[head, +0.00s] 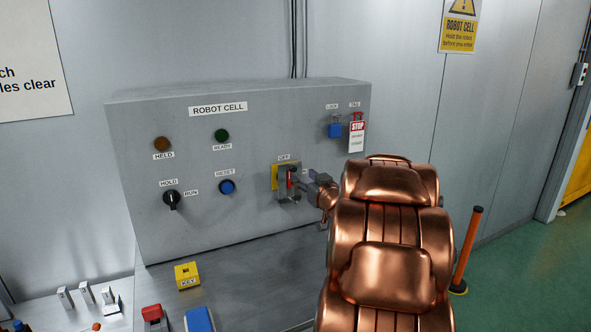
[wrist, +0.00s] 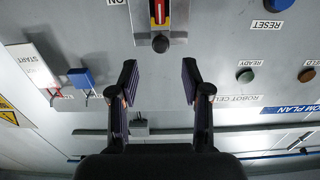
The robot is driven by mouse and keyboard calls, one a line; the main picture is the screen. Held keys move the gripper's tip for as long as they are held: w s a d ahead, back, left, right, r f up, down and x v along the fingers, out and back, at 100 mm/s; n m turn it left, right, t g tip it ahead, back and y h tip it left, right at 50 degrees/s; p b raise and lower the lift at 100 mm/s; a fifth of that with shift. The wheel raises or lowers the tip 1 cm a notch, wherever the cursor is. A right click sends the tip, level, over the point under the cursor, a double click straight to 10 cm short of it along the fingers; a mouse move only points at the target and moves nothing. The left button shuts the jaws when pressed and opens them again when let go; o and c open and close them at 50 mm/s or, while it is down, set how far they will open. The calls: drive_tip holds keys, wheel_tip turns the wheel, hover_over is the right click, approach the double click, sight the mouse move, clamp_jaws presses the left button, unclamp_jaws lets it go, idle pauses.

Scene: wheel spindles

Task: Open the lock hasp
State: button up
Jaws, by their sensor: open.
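The disconnect switch (head: 289,182) sits on the front of the grey cabinet, under an OFF label, with a yellow plate and a red handle. In the wrist view its red and yellow slot shows at the top (wrist: 159,12), with a grey piece ending in a dark round spot (wrist: 160,43) that may be the hasp. My gripper (head: 304,183) is at the switch in the head view and partly covers it. In the wrist view my gripper (wrist: 160,76) is open, its fingers apart with nothing between them, short of the grey piece.
A blue padlock (head: 334,130) and a red-topped STOP tag (head: 357,136) hang right of the switch. A blue reset button (head: 227,187) and a black selector (head: 172,199) are left. A yellow KEY block (head: 187,274) stands on the bench below.

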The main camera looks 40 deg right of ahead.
sight(294, 169)
drive_tip(key=shift+p+x, duration=0.85)
drive_tip(key=shift+x, duration=2.45)
drive_tip(key=shift+c, duration=0.2)
clamp_jaws()
